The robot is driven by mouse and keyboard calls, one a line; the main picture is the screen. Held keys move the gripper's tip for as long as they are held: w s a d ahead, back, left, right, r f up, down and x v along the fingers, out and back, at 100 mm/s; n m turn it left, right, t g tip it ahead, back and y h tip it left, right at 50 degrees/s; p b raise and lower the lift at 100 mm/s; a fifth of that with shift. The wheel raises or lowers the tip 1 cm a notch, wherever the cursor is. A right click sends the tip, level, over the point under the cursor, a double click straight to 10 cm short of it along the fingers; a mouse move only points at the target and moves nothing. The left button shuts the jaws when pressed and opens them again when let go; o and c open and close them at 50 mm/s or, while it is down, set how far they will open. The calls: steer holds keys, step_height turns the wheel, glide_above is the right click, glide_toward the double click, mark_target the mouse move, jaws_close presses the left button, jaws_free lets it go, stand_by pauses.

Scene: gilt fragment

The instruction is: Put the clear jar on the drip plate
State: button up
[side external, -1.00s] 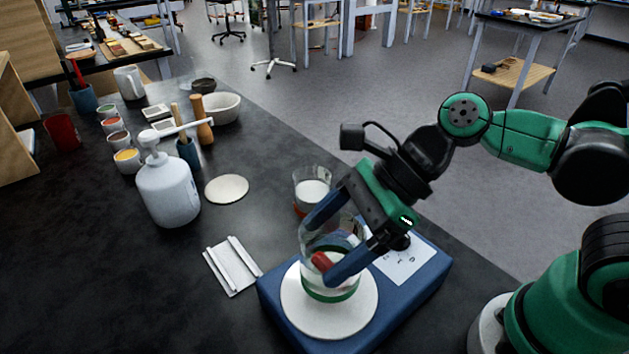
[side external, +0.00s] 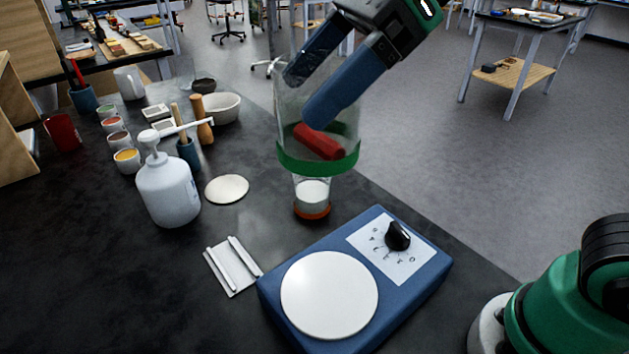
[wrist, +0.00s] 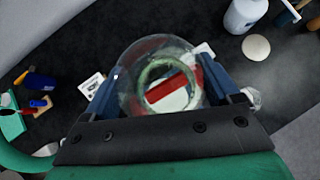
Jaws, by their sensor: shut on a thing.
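The clear jar (side external: 322,164) is a tall glass with a green band around its bottom and a red bar visible in it. My gripper (side external: 303,100) is shut on the jar and holds it upright in the air, above and behind the blue hotplate. In the wrist view the jar (wrist: 160,106) sits between my two blue fingers. A flat cream round disc, seemingly the drip plate (side external: 227,189), lies bare on the dark bench, left of and below the jar in the side view. It also shows in the wrist view (wrist: 256,47).
The blue hotplate (side external: 418,275) has a bare white round top. A smaller glass with white contents (side external: 312,192) stands under the jar in the picture. A white pump bottle (side external: 168,190) is close left of the disc. A white rest (side external: 233,266) lies in front.

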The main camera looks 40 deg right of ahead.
steer(key=w+d+f+m+t+h, duration=0.1)
steer(key=w+f+m, duration=0.1)
steer(key=w+f, duration=0.7)
steer(key=w+f+m+t+h, duration=0.15)
steer(key=w+f, duration=0.25)
steer(key=f, duration=0.8)
steer(key=shift+m+y, duration=0.35)
steer(key=shift+w+d+f, duration=0.1)
steer(key=shift+w+f, duration=0.5)
steer(key=shift+w, duration=2.4)
steer(key=shift+w+a+f, duration=0.1)
steer(key=shift+w+f, duration=0.55)
steer(key=shift+w, duration=2.3)
steer(key=shift+w+d+f, duration=0.1)
steer(key=shift+w+f, duration=0.5)
steer(key=shift+w, duration=2.4)
steer(key=shift+f, duration=0.1)
